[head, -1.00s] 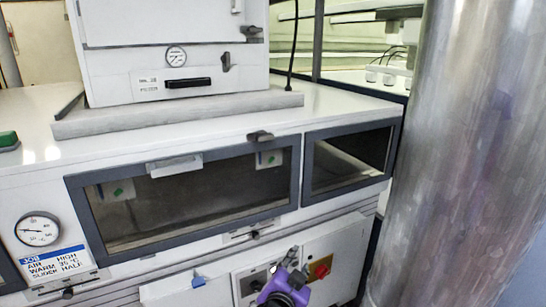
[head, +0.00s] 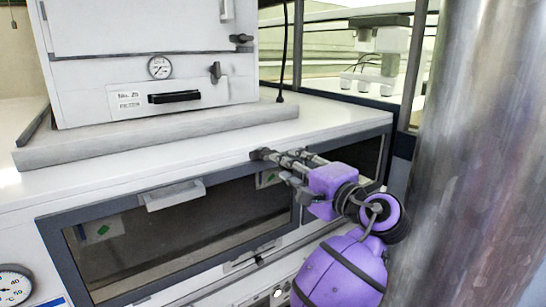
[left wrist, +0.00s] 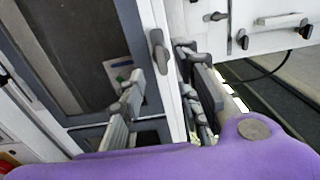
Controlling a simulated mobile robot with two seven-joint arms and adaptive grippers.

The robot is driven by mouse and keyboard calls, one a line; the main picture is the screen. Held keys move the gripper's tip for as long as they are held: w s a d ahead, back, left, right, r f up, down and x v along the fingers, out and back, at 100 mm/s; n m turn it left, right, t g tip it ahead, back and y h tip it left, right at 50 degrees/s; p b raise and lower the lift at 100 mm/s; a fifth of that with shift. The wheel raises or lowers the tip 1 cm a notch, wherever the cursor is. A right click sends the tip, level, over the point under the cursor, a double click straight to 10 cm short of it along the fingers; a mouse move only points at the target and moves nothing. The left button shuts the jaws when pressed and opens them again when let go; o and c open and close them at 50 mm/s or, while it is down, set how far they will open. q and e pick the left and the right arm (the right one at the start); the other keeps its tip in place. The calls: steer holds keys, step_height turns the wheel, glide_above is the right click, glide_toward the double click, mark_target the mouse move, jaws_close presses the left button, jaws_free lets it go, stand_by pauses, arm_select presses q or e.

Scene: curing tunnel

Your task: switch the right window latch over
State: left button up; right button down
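The window latch (head: 262,153) is a small dark grey handle at the top edge of the framed window, near the window's right end. It also shows in the left wrist view (left wrist: 157,50). My left gripper (head: 284,167), on a purple arm, reaches in front of the window's upper right corner with its tips close to the latch. In the left wrist view its fingers (left wrist: 162,64) are apart, with the latch between or just beyond the tips; I cannot tell whether they touch it. My right gripper is not in view.
The large dark window (head: 180,235) has a light handle (head: 175,195) on its top edge. A white cabinet (head: 150,60) stands on a grey slab (head: 150,137) above. A thick metal column (head: 475,150) stands close on the right.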

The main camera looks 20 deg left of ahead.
mark_target(265, 155)
arm_select(q)
steer(key=x, duration=0.7)
steer(key=shift+w+p, duration=0.15)
steer(key=shift+p, duration=0.15)
steer(key=shift+d, duration=0.1)
jaws_close()
